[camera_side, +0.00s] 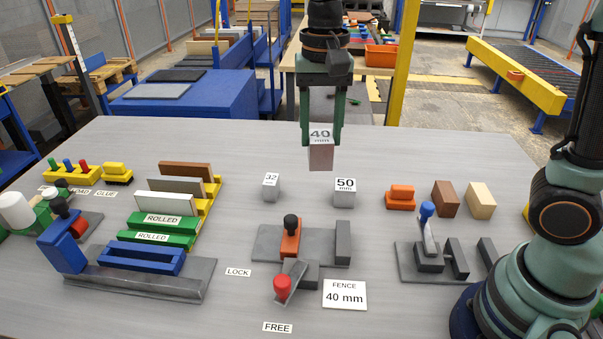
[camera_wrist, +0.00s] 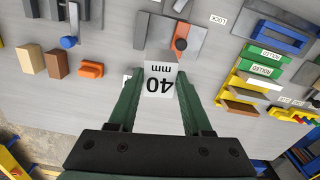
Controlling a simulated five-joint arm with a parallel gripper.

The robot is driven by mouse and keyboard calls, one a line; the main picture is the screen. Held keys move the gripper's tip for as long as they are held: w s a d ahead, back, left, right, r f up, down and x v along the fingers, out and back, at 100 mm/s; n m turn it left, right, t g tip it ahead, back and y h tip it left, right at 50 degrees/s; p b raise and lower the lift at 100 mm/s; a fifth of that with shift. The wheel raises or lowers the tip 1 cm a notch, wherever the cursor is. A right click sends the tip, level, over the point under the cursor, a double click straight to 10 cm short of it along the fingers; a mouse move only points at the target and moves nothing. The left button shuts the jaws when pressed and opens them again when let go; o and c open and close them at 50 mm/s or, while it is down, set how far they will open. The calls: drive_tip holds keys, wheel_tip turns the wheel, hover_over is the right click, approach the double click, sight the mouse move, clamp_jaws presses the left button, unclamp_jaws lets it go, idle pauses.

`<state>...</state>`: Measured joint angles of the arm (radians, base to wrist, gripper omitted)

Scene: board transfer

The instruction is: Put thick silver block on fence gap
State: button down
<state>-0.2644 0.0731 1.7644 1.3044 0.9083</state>
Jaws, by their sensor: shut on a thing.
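My gripper (camera_side: 322,140) is shut on a silver block marked 40 mm (camera_side: 321,158), held upright above the back middle of the table. In the wrist view the 40 mm block (camera_wrist: 160,79) sits between the green fingers. Two other silver blocks, marked 32 mm (camera_side: 271,187) and 50 mm (camera_side: 344,192), stand apart on the table. The fence (camera_side: 268,243) is a grey plate with an orange slide (camera_side: 290,240) bearing a black knob, and a grey upright stop (camera_side: 343,243) to its right. The gap between slide and stop holds no block. A sign reads FENCE 40 mm (camera_side: 345,294).
A red-knobbed lever (camera_side: 283,287) stands at the fence's front, near labels LOCK (camera_side: 238,272) and FREE (camera_side: 277,327). A blue-knobbed fixture (camera_side: 428,262) and orange, brown (camera_side: 445,199) and cream blocks are to the right. Green rails (camera_side: 164,223) and a blue tray are left.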

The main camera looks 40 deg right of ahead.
drive_tip(key=shift+s+a+m, duration=0.3)
drive_tip(key=shift+s+m, duration=0.1)
drive_tip(key=shift+m, duration=0.2)
drive_tip(key=shift+s+f, duration=0.1)
drive_tip(key=shift+f, duration=0.1)
hover_over(317, 246)
wheel_tip(317, 246, down, 20)
drive_tip(key=shift+r, duration=0.2)
drive_tip(key=shift+f, duration=0.15)
drive_tip(key=c, duration=0.6)
unclamp_jaws()
